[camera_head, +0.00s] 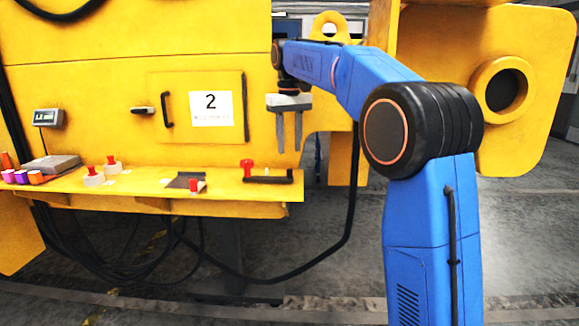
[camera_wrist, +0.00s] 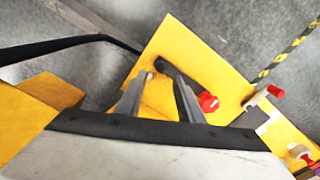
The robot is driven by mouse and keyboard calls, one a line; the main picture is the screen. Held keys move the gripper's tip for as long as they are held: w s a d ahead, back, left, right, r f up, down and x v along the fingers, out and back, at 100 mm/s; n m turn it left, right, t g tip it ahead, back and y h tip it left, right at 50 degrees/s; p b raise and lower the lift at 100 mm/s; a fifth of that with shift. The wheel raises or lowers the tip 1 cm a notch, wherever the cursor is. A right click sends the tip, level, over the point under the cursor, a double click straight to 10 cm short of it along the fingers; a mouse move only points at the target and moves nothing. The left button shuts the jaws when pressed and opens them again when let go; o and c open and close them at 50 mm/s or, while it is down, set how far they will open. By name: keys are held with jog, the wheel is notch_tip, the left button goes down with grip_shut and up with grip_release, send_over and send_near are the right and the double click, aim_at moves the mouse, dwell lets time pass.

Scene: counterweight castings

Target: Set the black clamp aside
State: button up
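A black clamp, a dark bar with a red knob at one end, lies on the yellow shelf near its right end. It shows in the head view (camera_head: 268,180) and in the wrist view (camera_wrist: 193,78). My gripper (camera_head: 289,148) is above it, pointing down, with its two grey fingers apart and nothing between them. In the wrist view my fingertips (camera_wrist: 162,75) are seen against the bar, with the red knob to the right of the right finger. The fingers look clear of the clamp in the head view.
The yellow shelf (camera_head: 222,190) also holds a dark plate (camera_head: 184,180) with a red-knobbed piece, white pieces with red knobs (camera_head: 93,179), a grey scale (camera_head: 52,163) and several coloured blocks (camera_head: 36,177). A yellow panel with a "2" sign (camera_head: 211,107) stands behind. A black cable (camera_head: 352,190) hangs near the shelf's right end.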

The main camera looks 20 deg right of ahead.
notch_tip(320, 180, down, 8)
jog(key=shift+r, duration=0.25)
grip_shut()
